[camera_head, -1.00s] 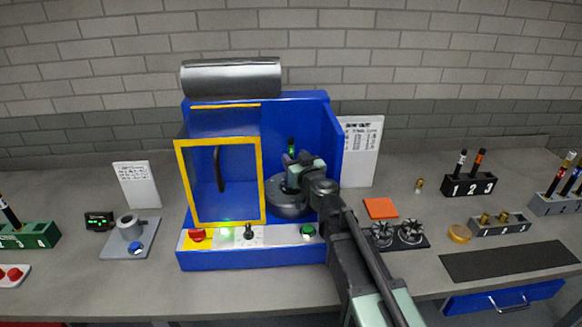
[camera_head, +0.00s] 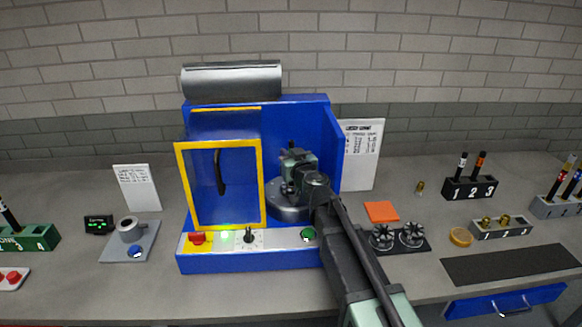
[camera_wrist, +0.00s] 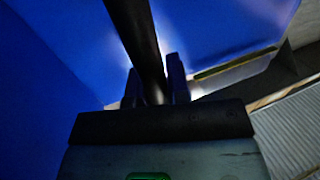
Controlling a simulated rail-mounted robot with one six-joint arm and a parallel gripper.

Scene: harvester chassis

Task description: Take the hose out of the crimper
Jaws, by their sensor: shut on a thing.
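The blue crimper (camera_head: 260,262) stands on the bench, with its yellow-framed door (camera_head: 220,185) at the left of its front and a round grey die head (camera_head: 290,207) inside at the right. My gripper (camera_head: 293,155) reaches into the crimper above the die head. In the wrist view my gripper (camera_wrist: 157,92) is shut on the black hose (camera_wrist: 136,30), which runs between its two fingers. In the head view the hose is mostly hidden by my gripper. Whether its lower end is still in the die head cannot be seen.
The crimper's blue walls (camera_head: 330,150) stand close around my gripper. To the right are an orange pad (camera_head: 381,211), a tray with two die sets (camera_head: 397,239) and a black numbered rack (camera_head: 469,189). A grey fixture (camera_head: 130,232) stands at the left.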

